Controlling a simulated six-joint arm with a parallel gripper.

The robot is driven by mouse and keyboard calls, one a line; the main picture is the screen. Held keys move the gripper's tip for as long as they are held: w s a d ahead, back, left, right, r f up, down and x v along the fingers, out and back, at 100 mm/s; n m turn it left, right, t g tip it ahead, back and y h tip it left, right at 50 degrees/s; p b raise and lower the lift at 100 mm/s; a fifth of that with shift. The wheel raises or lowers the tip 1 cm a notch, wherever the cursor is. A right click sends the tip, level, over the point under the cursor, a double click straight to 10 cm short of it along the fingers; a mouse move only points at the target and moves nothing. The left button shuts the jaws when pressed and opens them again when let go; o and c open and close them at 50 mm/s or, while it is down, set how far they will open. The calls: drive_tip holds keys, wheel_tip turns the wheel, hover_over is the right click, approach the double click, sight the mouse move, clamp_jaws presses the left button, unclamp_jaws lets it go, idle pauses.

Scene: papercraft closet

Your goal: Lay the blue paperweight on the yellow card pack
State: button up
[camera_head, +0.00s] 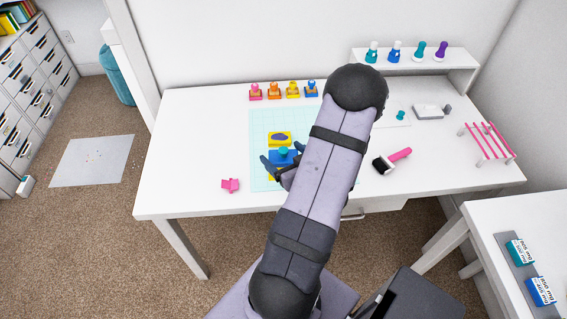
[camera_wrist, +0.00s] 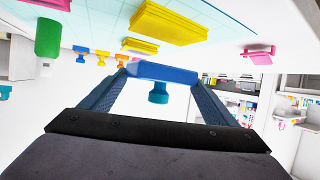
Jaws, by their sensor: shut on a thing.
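The blue paperweight (camera_head: 283,158) is a flat blue block with a teal knob. In the wrist view the paperweight (camera_wrist: 165,72) sits between the fingertips of my gripper (camera_wrist: 163,75), which is shut on it. A yellow card pack (camera_wrist: 170,22) lies on the mat, apart from the paperweight in that view. In the head view only a bit of this yellow pack (camera_head: 274,175) shows, just below the paperweight; my gripper (camera_head: 281,164) and arm hide the rest. A yellow piece with a dark purple oval (camera_head: 279,138) lies behind the paperweight; it also shows in the wrist view (camera_wrist: 140,46).
A pale cutting mat (camera_head: 260,122) covers the desk's middle. A pink piece (camera_head: 230,185) lies left of it. Several coloured stamps (camera_head: 292,91) line the back. A pink-handled brush (camera_head: 391,160) and a pink rack (camera_head: 487,142) are at right. The left desk is clear.

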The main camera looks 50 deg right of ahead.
sight(283, 164)
drive_tip(key=shift+f, duration=2.05)
drive_tip(key=shift+f, duration=0.15)
drive_tip(key=o, duration=1.3)
drive_tip(key=shift+c, duration=0.2)
